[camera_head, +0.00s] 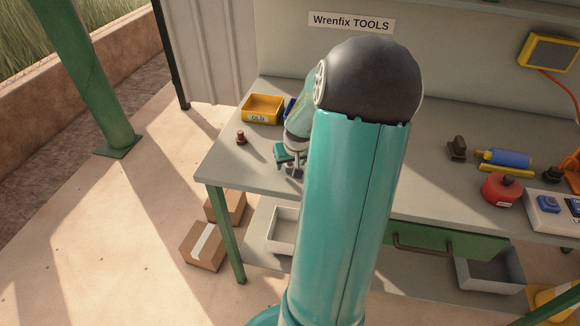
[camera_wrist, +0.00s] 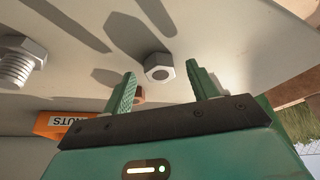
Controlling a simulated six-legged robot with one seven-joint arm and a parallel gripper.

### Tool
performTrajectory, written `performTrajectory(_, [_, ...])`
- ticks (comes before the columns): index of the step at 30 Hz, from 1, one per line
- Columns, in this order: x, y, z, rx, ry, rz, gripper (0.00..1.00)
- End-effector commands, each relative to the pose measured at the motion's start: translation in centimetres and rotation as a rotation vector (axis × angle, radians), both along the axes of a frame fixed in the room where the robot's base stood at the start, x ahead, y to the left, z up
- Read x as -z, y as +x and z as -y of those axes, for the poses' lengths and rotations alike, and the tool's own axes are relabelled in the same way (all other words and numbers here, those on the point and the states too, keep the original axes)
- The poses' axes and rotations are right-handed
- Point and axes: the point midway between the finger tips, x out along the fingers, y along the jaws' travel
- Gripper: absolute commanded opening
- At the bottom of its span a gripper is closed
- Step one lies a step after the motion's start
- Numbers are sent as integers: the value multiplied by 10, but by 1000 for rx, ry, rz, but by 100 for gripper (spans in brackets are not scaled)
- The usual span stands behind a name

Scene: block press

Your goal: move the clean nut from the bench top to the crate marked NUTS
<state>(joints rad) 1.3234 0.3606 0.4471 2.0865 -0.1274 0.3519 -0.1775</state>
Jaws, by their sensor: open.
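The clean nut (camera_wrist: 158,67), a grey hexagon, lies on the pale bench top (camera_wrist: 232,30) in the wrist view. My gripper (camera_wrist: 162,70) is open, and the nut shows between its two green fingertips with nothing gripped. In the head view my gripper (camera_head: 289,158) is low over the left part of the bench, partly behind my arm. The orange crate marked NUTS (camera_wrist: 65,123) shows at the lower left of the wrist view, partly cut off by my gripper body. I cannot pick it out in the head view, where my arm hides much of the bench.
A grey bolt (camera_wrist: 17,62) is left of the nut. A small brown piece (camera_wrist: 140,93) shows beside the left finger. A yellow crate marked OLD (camera_head: 262,107), a blue crate (camera_head: 290,106) and a rusty bolt (camera_head: 241,137) are on the bench's left end.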

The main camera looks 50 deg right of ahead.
Motion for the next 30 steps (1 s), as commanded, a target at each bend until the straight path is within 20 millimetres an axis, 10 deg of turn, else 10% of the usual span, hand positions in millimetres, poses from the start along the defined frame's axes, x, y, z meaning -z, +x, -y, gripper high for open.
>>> performTrajectory(9, [6, 3, 2, -1, -2, 1, 57])
performTrajectory(18, [6, 3, 2, -1, -2, 1, 4])
performTrajectory(30, [-5, 2, 3, 1, -4, 1, 4])
